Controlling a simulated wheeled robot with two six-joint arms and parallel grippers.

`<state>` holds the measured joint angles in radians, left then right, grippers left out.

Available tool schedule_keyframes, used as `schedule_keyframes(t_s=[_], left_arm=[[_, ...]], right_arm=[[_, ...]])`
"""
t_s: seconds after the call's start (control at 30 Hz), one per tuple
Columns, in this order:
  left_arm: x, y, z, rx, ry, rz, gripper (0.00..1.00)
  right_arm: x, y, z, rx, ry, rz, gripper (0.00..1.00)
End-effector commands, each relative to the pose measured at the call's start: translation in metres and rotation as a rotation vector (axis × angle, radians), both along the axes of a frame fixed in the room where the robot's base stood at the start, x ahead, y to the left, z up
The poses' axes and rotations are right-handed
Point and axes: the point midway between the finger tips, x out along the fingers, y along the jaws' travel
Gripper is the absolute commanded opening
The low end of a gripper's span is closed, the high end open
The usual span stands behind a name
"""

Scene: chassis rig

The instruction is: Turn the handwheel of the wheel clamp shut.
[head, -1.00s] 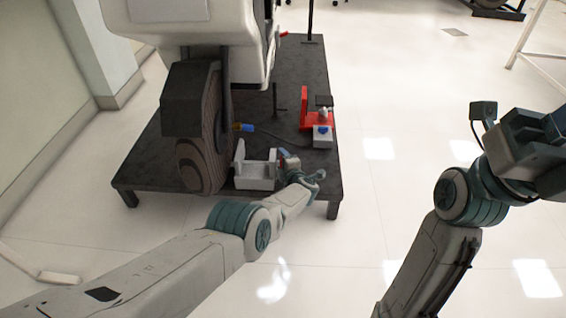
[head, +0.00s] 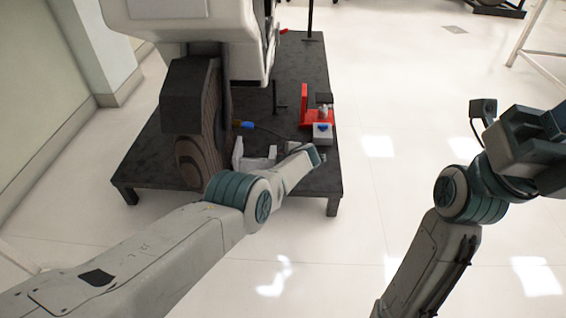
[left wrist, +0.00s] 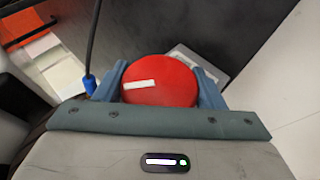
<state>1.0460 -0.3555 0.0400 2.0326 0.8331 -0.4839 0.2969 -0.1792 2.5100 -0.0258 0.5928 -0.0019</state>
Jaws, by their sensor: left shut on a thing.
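The handwheel (left wrist: 168,92) is a red disc with a short white mark at its left. In the left wrist view, my left gripper (left wrist: 160,76) has one blue finger on each side of it and is shut on it. The pale wheel clamp (head: 238,155) sits on the dark platform beside the dark tyre in the head view. My left arm hides much of it, along with the handwheel and fingertips there. My right arm is raised at the right; its gripper (head: 545,128) is partly in view, and its fingers cannot be made out.
The dark platform (head: 305,80) carries the tyre (head: 193,165) under a large white body. A blue-ended cable (head: 246,125) lies nearby. Open floor is to the right.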

Motion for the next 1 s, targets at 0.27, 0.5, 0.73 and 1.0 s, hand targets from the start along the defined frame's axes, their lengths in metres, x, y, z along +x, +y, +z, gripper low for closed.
schedule_keyframes(t_s=[0.27,0.5,0.73,1.0], left_arm=[[0.0001,-0.0003,0.0003,-0.001,0.023,-0.001,0.40],[-0.0001,-0.0002,0.0004,0.000,0.023,-0.002,0.40],[-0.0002,-0.0002,0.0002,0.001,0.023,-0.001,0.85],[-0.0005,-0.0001,0.0007,0.000,0.023,0.000,0.85]], right_arm=[[-0.0020,-0.0008,0.0049,0.009,-0.019,0.007,0.36],[-0.0019,-0.0008,0.0050,0.009,-0.019,0.007,0.36],[-0.0020,-0.0007,0.0050,0.009,-0.019,0.007,0.36],[-0.0022,-0.0007,0.0059,0.010,-0.020,0.005,0.36]])
